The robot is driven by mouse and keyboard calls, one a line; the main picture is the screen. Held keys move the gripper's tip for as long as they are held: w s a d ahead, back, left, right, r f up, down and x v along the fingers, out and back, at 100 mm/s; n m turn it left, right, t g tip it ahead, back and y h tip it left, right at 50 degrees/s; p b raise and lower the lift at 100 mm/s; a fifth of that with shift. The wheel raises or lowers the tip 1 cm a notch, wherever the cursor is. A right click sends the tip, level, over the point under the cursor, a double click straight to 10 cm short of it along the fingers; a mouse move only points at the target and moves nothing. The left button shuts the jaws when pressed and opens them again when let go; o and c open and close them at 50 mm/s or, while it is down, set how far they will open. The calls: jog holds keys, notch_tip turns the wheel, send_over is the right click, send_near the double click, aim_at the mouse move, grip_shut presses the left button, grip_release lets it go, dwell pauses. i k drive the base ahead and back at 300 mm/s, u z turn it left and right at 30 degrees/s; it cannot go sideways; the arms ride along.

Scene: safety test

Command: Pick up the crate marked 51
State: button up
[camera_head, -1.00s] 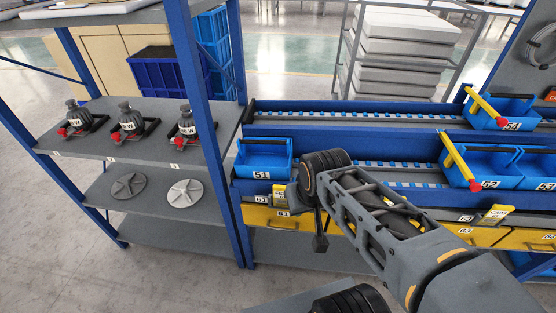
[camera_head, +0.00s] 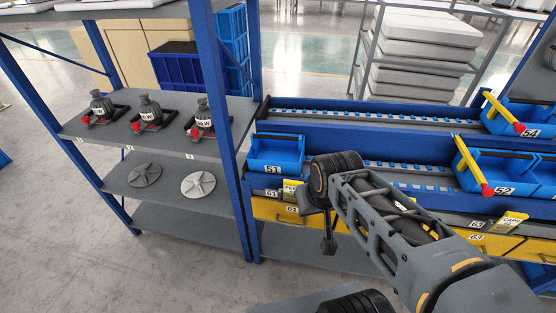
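The blue crate marked 51 (camera_head: 277,155) stands upright at the left end of the lower roller shelf. Its label faces me and it has a dark bar along its top. My gripper (camera_head: 328,246) hangs from the wrist of my arm, lower than the crate and to its right in the picture, in front of the yellow drawers. It is apart from the crate. The gripper is small and dark here, and I cannot make out whether its fingers are open or shut.
Blue crates marked 52 (camera_head: 478,172) and 54 (camera_head: 514,117) stand to the right, with yellow red-tipped bars by them. A blue post (camera_head: 213,90) rises left of crate 51. Grey shelves (camera_head: 165,133) with several valve-like parts are farther left. Yellow drawers (camera_head: 281,213) lie below.

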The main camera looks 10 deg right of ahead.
aim_at(283, 154)
jog(key=u, duration=0.55)
jog(key=k, duration=1.15)
jog(key=u, duration=1)
jog(key=i, duration=2)
jog(key=z, duration=1.3)
jog(key=i, duration=0.7)
jog(key=z, duration=0.8)
